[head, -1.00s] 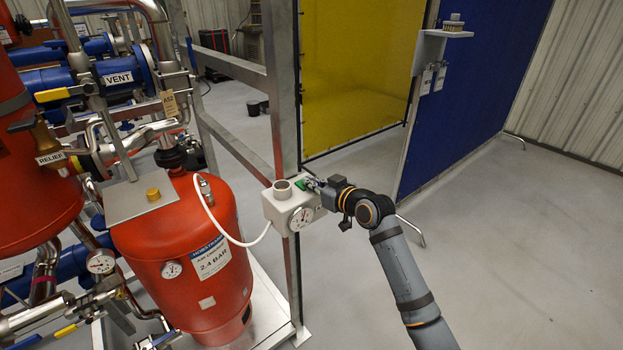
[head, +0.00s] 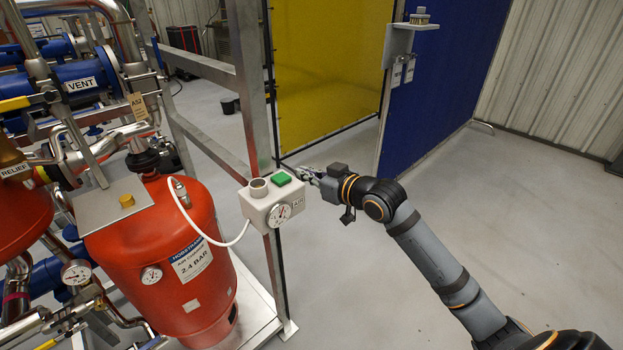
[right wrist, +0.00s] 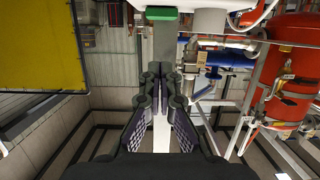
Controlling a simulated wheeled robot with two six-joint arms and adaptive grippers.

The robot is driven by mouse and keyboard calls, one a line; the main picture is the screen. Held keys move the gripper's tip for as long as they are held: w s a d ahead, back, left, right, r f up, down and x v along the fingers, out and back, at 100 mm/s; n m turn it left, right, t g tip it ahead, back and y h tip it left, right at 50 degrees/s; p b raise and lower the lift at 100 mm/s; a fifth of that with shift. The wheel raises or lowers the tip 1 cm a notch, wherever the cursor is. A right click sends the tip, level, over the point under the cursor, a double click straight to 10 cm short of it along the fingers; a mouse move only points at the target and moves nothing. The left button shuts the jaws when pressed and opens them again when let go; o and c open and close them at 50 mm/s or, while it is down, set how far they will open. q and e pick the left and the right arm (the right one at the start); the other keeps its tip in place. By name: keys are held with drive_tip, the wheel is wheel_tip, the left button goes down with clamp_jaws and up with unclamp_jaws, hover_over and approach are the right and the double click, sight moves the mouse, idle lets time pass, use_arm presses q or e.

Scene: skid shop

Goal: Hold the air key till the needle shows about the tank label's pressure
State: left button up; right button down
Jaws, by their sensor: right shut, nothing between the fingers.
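The green air key (head: 281,179) sits on top of the pale air box (head: 256,213) on the steel post. It looks raised and uncovered. The box's round gauge (head: 279,214) faces me; its needle points roughly upward, but the scale is too small to read. The red tank's label (head: 192,260) reads 2.4 BAR. My right gripper (head: 305,173) is shut and empty, just right of the key and apart from it. In the right wrist view the key (right wrist: 170,13) shows at the top edge, beyond the shut fingers. My left gripper is out of view.
The red tank (head: 150,235) stands left of the box, joined to it by a white hose (head: 213,241). A grey post (head: 256,110) stands behind the box. Yellow (head: 325,60) and blue (head: 440,80) screens stand behind. The floor at right is clear.

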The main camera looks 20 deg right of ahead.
drive_tip(key=shift+v, duration=1.1)
drive_tip(key=shift+r, duration=0.1)
